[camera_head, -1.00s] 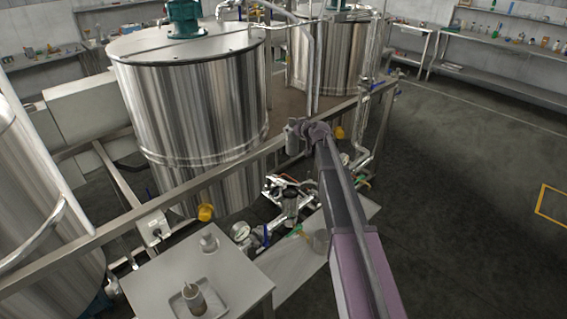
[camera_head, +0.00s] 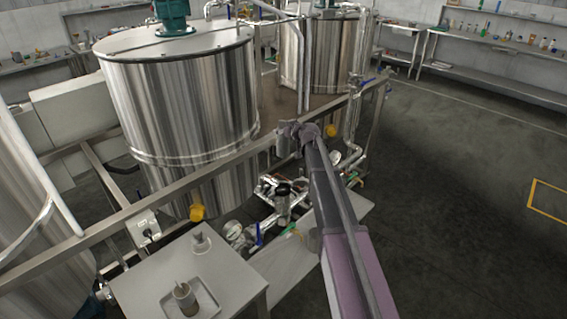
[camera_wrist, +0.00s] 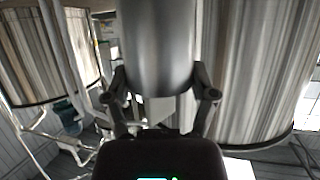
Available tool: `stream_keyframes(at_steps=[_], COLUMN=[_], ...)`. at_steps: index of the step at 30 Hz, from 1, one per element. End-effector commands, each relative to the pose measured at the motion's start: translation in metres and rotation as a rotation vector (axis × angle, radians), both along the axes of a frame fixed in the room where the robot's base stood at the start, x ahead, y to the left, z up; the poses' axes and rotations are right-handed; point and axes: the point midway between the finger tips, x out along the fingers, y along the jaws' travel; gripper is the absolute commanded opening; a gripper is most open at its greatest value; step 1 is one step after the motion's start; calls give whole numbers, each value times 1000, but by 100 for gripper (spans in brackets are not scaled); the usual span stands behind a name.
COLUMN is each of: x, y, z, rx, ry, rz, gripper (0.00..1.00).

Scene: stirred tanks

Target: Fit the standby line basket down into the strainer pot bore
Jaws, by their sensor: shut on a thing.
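My gripper (camera_wrist: 158,100) is shut on a smooth grey metal cylinder (camera_wrist: 156,45), which I take to be the standby line basket. The fingers clasp it from both sides in the wrist view. In the head view the basket (camera_head: 283,146) hangs in the air at the end of my arm, in front of the rail. The strainer pot (camera_head: 283,191) appears as a dark-topped metal body among pipes below the gripper. The basket is apart from the pot. The inside of the bore is too small to make out, and the pot cannot be made out in the wrist view.
A metal rail (camera_head: 100,232) crosses behind the pipework, with large steel tanks (camera_head: 180,110) beyond. A pressure gauge (camera_head: 232,232) and blue-handled valve stand near the pot. A side table (camera_head: 240,282) bears a tray (camera_head: 165,305) with a cup-like container (camera_head: 186,298). Open floor lies right.

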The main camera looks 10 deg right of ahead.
Motion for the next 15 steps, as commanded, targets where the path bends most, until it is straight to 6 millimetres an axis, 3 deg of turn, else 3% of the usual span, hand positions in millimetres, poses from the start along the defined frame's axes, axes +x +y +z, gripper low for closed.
stream_keyframes(at_steps=[1,15], x=[0,1], y=[0,0], z=[-16,-93], rx=[0,1], ry=[-1,-3], rz=[-1,-10], gripper=[13,13])
